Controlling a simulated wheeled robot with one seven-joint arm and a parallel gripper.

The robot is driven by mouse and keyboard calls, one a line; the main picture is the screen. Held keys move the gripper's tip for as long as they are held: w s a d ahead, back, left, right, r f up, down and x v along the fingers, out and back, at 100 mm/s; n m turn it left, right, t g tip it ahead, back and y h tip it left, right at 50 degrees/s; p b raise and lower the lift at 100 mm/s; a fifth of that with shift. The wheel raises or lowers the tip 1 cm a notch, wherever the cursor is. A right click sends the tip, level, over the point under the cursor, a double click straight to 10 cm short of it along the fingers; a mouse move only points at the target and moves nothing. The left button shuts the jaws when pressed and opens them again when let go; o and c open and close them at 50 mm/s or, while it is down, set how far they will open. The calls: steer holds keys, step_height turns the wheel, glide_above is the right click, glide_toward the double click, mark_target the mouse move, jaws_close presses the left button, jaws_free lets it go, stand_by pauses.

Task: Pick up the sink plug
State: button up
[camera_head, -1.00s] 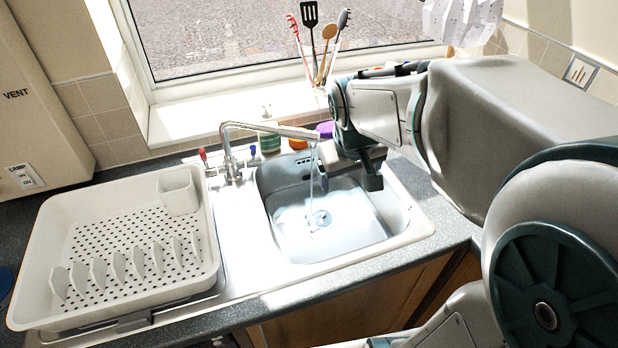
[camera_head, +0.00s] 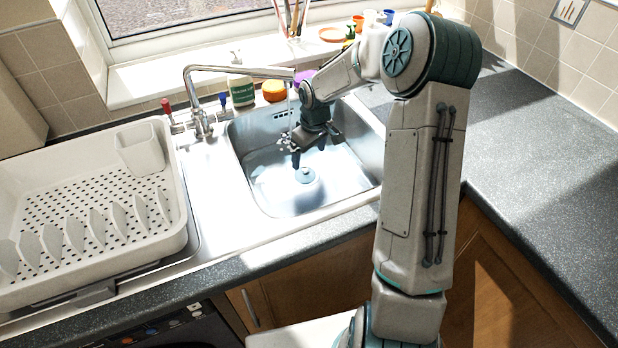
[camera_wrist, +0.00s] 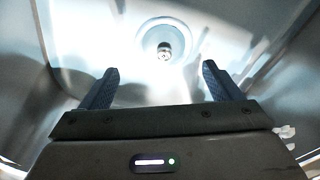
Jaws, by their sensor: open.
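The sink plug (camera_head: 305,174) is a small round blue-grey piece on the floor of the metal sink basin (camera_head: 258,180). In the wrist view the plug (camera_wrist: 163,46) shows with a round metal knob at its centre, beyond my fingertips and between their lines. My gripper (camera_head: 308,148) is down inside the basin, just behind the plug in the head view. In the wrist view my gripper (camera_wrist: 160,80) has its two dark fingers wide apart with nothing between them. I cannot tell how high the fingers are above the basin floor.
The tap (camera_head: 215,75) reaches over the basin and water runs from it beside my gripper. A white dish rack (camera_head: 175,235) stands left. A green bottle (camera_head: 241,90) and an orange item (camera_head: 274,91) stand behind the basin. The right worktop (camera_head: 545,170) is clear.

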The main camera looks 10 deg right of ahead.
mark_target(305, 168)
steer(key=shift+w+a+f+p, duration=0.15)
steer(key=shift+a+f, duration=0.05)
steer(key=shift+f, duration=1.05)
steer(key=shift+w+a+f+p, duration=0.1)
steer(key=shift+a+f, duration=0.1)
steer(key=shift+f, duration=1.05)
steer(key=shift+w+a+f+p, duration=0.15)
steer(key=shift+a+f, duration=0.05)
steer(key=shift+f, duration=1.05)
steer(key=c, duration=1.1)
